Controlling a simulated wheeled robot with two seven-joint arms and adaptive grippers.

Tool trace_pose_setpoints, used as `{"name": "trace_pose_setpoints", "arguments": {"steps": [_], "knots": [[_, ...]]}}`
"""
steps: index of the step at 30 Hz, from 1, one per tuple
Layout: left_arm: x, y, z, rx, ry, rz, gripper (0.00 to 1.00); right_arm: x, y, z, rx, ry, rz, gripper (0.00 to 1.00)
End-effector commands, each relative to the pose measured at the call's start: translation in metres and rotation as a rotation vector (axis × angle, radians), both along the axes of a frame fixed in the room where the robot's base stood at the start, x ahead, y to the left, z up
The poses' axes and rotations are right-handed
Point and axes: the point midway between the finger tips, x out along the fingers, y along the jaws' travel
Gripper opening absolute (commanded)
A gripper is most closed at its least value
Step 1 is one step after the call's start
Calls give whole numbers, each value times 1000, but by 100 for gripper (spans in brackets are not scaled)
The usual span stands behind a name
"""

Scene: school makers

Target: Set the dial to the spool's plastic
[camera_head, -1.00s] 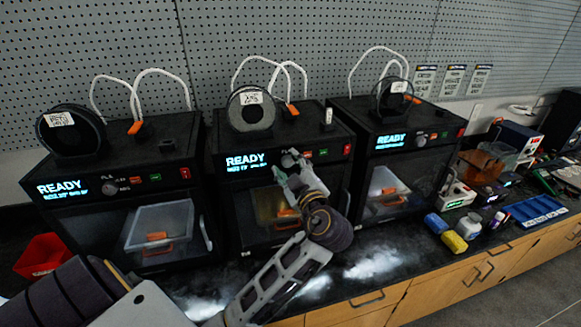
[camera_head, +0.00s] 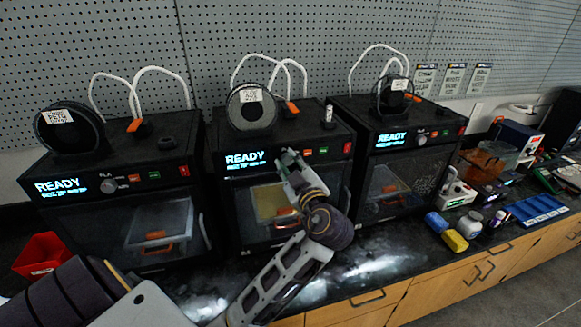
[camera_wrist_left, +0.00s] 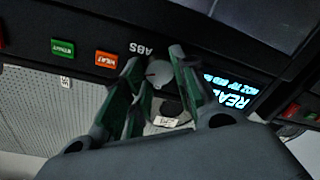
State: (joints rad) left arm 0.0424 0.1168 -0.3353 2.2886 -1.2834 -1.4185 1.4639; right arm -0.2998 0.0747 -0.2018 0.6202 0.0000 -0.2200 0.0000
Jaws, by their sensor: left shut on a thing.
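My left gripper (camera_head: 285,160) is at the front panel of the middle printer (camera_head: 225,190). In the left wrist view its green-lined fingers (camera_wrist_left: 158,75) are shut on the round grey dial (camera_wrist_left: 158,72), one on each side. The word ABS (camera_wrist_left: 141,48) is printed beside the dial; other dial labels and the pointer are hidden or too small to tell. A dark spool (camera_head: 246,118) stands on top of this printer with a white label (camera_head: 252,95), whose writing I cannot read. The screen (camera_head: 245,160) says READY. My right gripper is not in view.
Similar printers with spools stand at left (camera_head: 150,210) and right (camera_head: 400,170). Green and orange buttons (camera_wrist_left: 106,59) sit close to the dial. A red bin (camera_head: 42,255) is at far left.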

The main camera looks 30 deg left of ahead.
Motion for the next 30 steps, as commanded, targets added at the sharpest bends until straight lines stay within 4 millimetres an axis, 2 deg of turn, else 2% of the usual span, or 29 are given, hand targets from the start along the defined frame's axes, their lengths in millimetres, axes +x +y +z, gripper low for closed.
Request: {"name": "trace_pose_setpoints", "arguments": {"steps": [10, 21, 30], "knots": [[0, 0, -2, 126, 150, 1, 4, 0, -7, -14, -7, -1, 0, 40], [0, 0, -2, 287, 340, 0, 4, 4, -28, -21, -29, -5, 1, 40], [0, 0, -1, 429, 504, 0, 4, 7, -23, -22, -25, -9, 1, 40]]}}
